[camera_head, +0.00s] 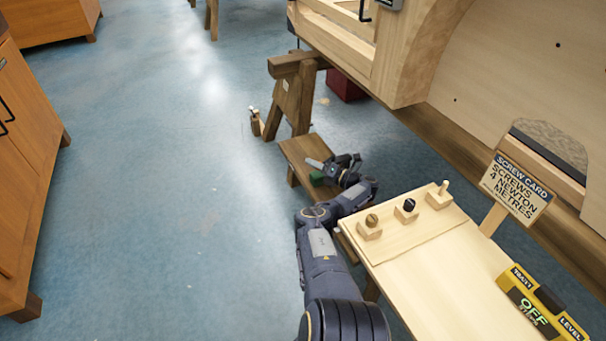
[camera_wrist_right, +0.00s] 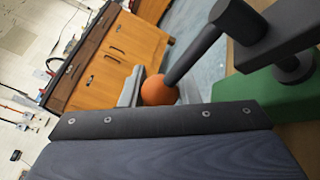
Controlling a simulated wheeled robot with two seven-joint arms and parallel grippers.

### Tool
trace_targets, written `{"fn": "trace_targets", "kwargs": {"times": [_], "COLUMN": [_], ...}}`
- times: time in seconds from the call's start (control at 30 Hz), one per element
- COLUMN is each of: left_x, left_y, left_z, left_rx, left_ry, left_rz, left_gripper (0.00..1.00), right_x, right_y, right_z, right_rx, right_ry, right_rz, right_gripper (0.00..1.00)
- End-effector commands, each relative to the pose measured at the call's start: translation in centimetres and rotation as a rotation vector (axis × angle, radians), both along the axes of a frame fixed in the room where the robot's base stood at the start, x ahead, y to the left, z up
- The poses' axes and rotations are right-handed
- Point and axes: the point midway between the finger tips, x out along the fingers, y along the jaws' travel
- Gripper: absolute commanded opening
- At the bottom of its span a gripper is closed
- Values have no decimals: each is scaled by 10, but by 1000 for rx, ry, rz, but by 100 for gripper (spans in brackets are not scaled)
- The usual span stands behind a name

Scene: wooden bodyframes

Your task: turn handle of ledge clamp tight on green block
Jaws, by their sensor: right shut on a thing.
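The green block (camera_head: 317,179) lies on the low wooden ledge (camera_head: 297,152) in the head view; it also shows at the right of the right wrist view (camera_wrist_right: 265,100). The ledge clamp (camera_wrist_right: 240,30) is dark and stands against the green block in the wrist view. Its handle is a dark bar (camera_wrist_right: 196,55) ending in an orange ball (camera_wrist_right: 158,91). My right gripper (camera_head: 334,166) is at the ledge beside the block, shut on the clamp handle near the ball. A broad dark finger hides part of the grip. My left gripper is not in view.
A pale bench (camera_head: 430,275) with several small screw holders stands right of my right arm. A screw card (camera_head: 515,187) and yellow level (camera_head: 541,308) are at its right side. A wooden trestle (camera_head: 293,95) stands behind the ledge. Blue floor is clear at left.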

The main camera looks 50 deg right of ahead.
Motion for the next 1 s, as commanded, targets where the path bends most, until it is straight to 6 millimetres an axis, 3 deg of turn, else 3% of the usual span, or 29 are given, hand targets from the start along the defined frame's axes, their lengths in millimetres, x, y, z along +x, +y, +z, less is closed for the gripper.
{"fn": "trace_targets", "kwargs": {"times": [0.5,0.53,0.67,1.0], "left_x": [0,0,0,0], "left_y": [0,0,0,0], "left_z": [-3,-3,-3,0], "left_rx": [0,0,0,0], "left_ry": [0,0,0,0], "left_rz": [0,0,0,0], "left_gripper": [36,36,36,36], "right_x": [-1,-1,-1,-2], "right_y": [-5,-5,-5,-6], "right_z": [1,1,1,6], "right_rx": [-1,-1,-1,-1], "right_ry": [-2,-2,-1,-2], "right_rz": [8,8,7,5], "right_gripper": [0,32,49,50]}}
